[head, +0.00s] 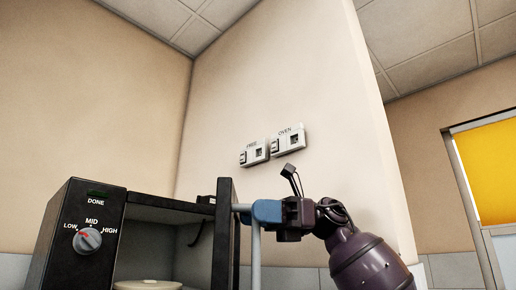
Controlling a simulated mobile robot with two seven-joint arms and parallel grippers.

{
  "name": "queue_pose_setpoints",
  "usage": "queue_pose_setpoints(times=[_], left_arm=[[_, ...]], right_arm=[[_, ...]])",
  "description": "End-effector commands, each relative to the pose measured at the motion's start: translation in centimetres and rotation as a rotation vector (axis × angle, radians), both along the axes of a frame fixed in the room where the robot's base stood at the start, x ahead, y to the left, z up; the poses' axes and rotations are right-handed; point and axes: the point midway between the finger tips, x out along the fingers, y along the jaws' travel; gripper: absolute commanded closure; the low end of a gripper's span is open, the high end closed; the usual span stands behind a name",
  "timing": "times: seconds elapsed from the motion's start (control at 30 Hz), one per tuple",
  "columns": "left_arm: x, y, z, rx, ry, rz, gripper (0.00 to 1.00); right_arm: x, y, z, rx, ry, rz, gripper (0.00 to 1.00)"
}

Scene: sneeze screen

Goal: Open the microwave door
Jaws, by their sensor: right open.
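The black microwave (66,235) stands at the lower left, with a dial marked LOW, MID and HIGH on its front panel. Its door (224,235) stands open, seen nearly edge-on at the right of the cavity. A pale vertical handle (256,262) is on the door's right side. My right gripper (262,212) has blue fingers and is at the top of the handle. Its jaws are open, and I cannot tell whether they touch the handle. Inside the cavity a pale round item (148,285) is partly cut off by the frame's lower edge. My left gripper is out of view.
Two wall sockets labelled FREE (253,153) and OVEN (288,140) are on the beige wall behind, above the microwave. A yellow panel (490,172) in a frame is at the far right.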

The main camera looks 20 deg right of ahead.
Motion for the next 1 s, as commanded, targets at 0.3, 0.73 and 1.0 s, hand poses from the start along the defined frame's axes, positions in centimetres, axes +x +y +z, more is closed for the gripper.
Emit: queue_pose_setpoints(times=[0.3, 0.73, 1.0], left_arm=[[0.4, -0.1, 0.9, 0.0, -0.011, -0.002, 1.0], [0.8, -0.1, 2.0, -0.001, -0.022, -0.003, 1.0], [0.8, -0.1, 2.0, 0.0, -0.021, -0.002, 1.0]], right_arm=[[-0.2, 0.0, 6.2, 0.0, -0.004, 0.0, 0.59], [-0.1, 0.0, 12.1, 0.0, -0.001, 0.0, 0.59], [0.0, 0.0, 12.7, -0.001, 0.0, 0.0, 0.59]])
